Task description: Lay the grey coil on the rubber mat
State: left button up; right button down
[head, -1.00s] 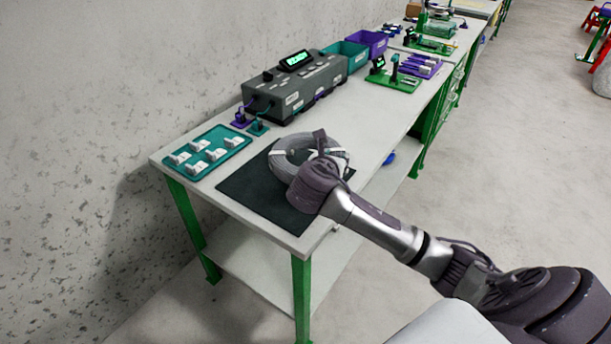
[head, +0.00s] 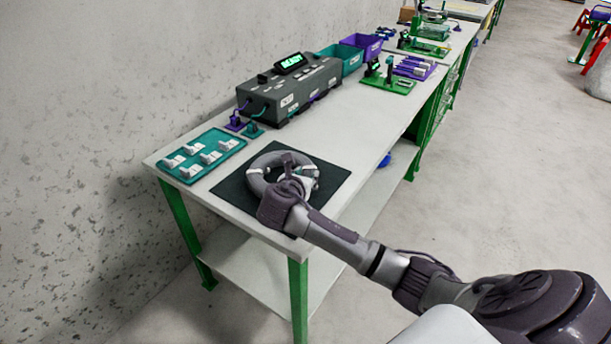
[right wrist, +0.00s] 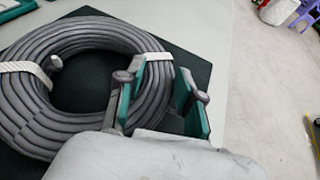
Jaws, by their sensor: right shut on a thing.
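The grey coil (head: 257,181) is a thick bundle of cable with white ties, over the left and middle of the dark rubber mat (head: 334,186) at the table's near end. My right gripper (head: 291,174) is at the coil's near right side, shut on it. In the right wrist view the teal-padded fingers (right wrist: 162,92) are at the right part of the coil (right wrist: 75,118), with the mat (right wrist: 198,70) below. The coil lies flat, at or just above the mat; I cannot tell if it touches. My left gripper is out of view.
A teal tray (head: 200,153) with several white pieces lies left of the mat. A dark grey box (head: 290,90) with a green display stands behind, with small plugs (head: 245,127) before it. Teal (head: 345,56) and purple bins are farther back.

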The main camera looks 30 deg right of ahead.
jog(key=c, duration=0.7)
grip_release()
jog(key=shift+c, duration=0.2)
jog(key=p+v, duration=0.1)
jog(key=v, duration=1.1)
jog(key=shift+a, duration=0.1)
